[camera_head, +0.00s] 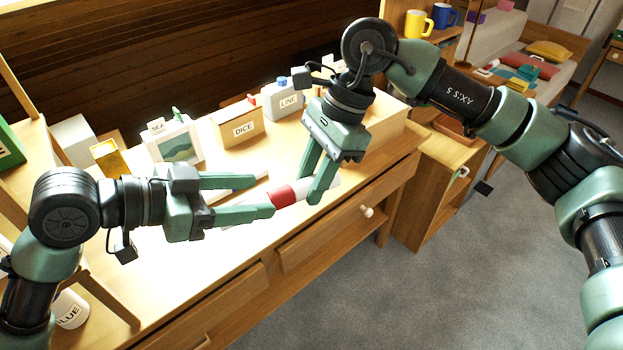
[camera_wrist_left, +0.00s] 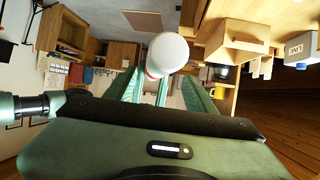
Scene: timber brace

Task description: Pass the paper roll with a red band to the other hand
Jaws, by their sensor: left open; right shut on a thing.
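The paper roll is white with a red band (camera_head: 283,195). It is held in the air above the front of the wooden desk. My right gripper (camera_head: 311,188) comes down from above and is shut on it, just right of the band. My left gripper (camera_head: 264,196) is open, pointing right, with its fingertips close to the band end of the roll. In the left wrist view the roll's round white end (camera_wrist_left: 168,52) faces the camera, near the gap between my left fingers. I cannot tell whether they touch it.
The desk holds a DICE box (camera_head: 237,127), a LINE container (camera_head: 286,102), a SEA picture (camera_head: 173,141) and a yellow box (camera_head: 107,157) along the back. A drawer knob (camera_head: 367,211) sticks out in front. The grey floor (camera_head: 400,290) at lower right is clear.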

